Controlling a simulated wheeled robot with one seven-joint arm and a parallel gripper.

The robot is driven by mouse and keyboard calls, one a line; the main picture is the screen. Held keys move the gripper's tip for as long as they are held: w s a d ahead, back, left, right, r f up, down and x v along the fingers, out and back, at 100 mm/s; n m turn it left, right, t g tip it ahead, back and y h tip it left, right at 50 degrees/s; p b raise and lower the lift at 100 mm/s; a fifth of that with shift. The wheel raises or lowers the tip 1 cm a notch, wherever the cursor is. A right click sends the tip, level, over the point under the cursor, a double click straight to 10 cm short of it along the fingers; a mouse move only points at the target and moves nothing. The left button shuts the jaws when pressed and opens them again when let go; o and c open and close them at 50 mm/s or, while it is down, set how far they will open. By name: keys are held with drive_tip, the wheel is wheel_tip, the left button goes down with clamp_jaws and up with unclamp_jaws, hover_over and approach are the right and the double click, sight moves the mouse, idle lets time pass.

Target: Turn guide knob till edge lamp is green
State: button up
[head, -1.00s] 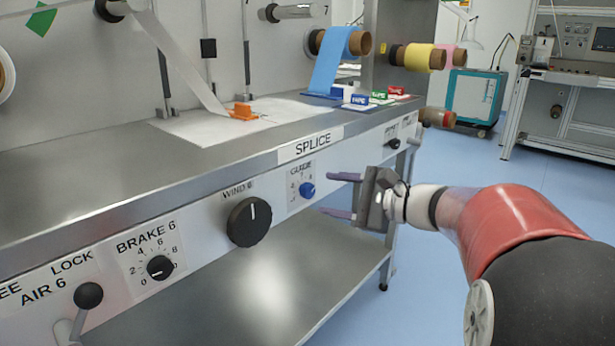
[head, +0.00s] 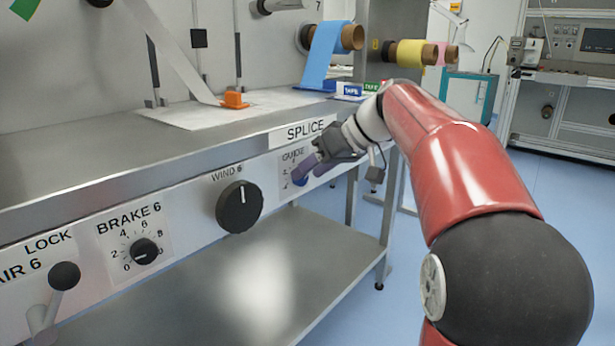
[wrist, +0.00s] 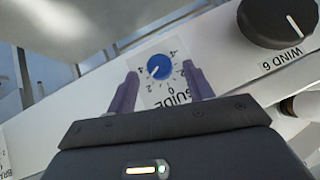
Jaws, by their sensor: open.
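The guide knob (wrist: 160,66) is a small blue dial with a white pointer on a numbered white plate, seen upside down in the wrist view. In the head view the knob (head: 299,177) is mostly covered by my fingers, under the GUIDE label. My gripper (wrist: 160,80) is open, with one purple finger on each side of the knob's plate in the picture. In the head view my gripper (head: 308,170) is right at the panel. I cannot tell whether the fingers touch the knob. No edge lamp can be made out in either view.
The large black WIND 6 knob (head: 240,206) is left of the guide knob, and the BRAKE 6 dial (head: 144,251) is further left. The bench top (head: 90,165) overhangs the panel. A lower metal shelf (head: 250,275) lies below. An orange block (head: 235,100) sits on the bench.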

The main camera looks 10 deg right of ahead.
drive_tip(key=shift+x, duration=1.05)
drive_tip(key=shift+c, duration=0.3)
drive_tip(key=c, duration=0.9)
drive_tip(key=shift+d+p, duration=0.1)
drive_tip(key=shift+p, duration=0.2)
drive_tip(key=shift+w+d+f+m+g+y+p, duration=0.1)
drive_tip(key=shift+m+g+y+p, duration=0.5)
drive_tip(key=shift+y+p, duration=0.25)
drive_tip(key=shift+w+d+m+g+y+p, duration=0.1)
drive_tip(key=shift+m+g+y+p, duration=0.3)
drive_tip(key=shift+m+y+p, duration=0.45)
drive_tip(key=shift+y, duration=0.3)
